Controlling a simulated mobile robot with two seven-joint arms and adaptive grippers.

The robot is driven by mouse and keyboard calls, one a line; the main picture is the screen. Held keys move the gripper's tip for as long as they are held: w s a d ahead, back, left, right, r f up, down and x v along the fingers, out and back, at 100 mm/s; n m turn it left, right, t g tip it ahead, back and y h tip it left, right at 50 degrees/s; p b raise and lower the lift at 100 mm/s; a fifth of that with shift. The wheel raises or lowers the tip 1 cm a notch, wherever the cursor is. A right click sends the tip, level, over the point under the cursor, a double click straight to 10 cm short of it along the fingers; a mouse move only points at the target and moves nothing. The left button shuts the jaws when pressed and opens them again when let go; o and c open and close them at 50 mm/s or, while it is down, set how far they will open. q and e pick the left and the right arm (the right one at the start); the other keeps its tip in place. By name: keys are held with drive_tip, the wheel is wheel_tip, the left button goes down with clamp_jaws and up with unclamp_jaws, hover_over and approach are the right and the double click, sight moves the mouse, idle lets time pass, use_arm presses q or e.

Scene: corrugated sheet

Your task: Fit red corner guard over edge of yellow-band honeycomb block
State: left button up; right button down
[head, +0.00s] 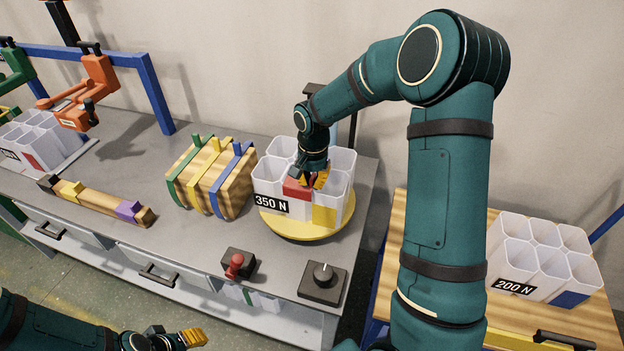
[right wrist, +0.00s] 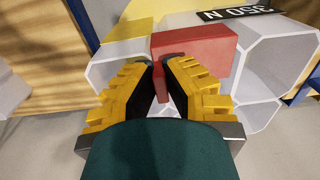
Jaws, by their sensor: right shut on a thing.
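The white honeycomb block (head: 267,186) with the 350 N label and a yellow band (head: 325,216) stands on a round yellow turntable (head: 300,230). The red corner guard (head: 296,189) is at the block's top edge, above the label; in the right wrist view, the guard (right wrist: 196,52) lies against the white cell walls. I cannot tell whether it is fully seated. My right gripper (right wrist: 166,66) is shut on the guard, its fingertips over the block. My left gripper (head: 178,338) is low at the front, away from the block; its jaw gap is unclear.
Wooden boards with coloured straps (head: 212,178) stand left of the turntable. A red-knobbed switch (head: 237,266) and a dial box (head: 322,283) sit in front. A 200 N block (head: 540,260) stands on the right cart. An orange clamp tool (head: 85,95) hangs at left.

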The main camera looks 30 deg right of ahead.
idle(0.3)
drive_tip(key=c, duration=0.5)
unclamp_jaws()
drive_tip(key=shift+c, duration=0.2)
drive_tip(key=shift+r+p, duration=1.85)
drive_tip(key=shift+r, duration=1.15)
